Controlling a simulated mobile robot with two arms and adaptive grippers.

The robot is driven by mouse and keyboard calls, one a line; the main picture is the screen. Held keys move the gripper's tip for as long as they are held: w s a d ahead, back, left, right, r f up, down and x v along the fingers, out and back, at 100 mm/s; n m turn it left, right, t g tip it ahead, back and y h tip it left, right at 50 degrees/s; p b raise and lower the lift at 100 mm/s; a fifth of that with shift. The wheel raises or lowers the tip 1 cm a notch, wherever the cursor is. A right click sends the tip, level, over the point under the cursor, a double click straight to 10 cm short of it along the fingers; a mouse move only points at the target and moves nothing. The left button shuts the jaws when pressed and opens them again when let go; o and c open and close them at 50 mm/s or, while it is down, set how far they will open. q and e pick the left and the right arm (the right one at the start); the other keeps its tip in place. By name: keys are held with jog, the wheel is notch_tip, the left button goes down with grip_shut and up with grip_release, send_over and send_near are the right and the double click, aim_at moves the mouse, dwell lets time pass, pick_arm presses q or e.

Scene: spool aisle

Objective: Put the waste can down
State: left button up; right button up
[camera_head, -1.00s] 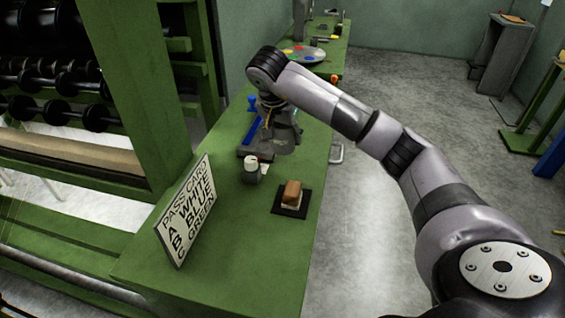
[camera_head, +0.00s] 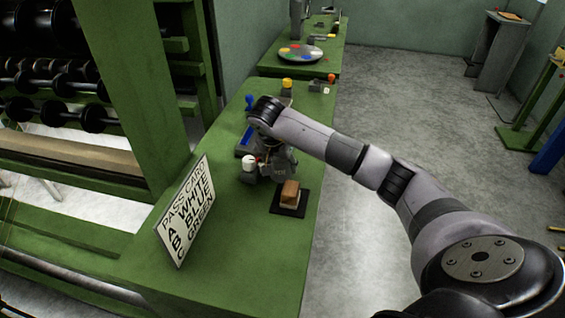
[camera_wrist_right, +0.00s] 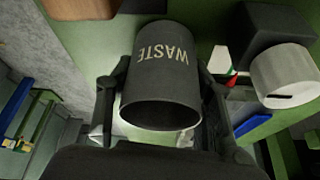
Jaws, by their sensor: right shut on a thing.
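The dark grey waste can (camera_wrist_right: 160,75), lettered WASTE, is between the two fingers of my right gripper (camera_wrist_right: 160,100) in the right wrist view. The gripper is shut on it, and the can's open mouth faces the bottom of that picture. My left gripper is not in view.
The brown block (camera_head: 290,190) sits on a black pad (camera_head: 284,210). A pass card (camera_head: 187,212) stands at the bench's left edge. Blue and yellow-topped items (camera_head: 287,84) are behind. The front of the bench is clear.

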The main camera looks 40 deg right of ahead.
jog(key=o, duration=1.3)
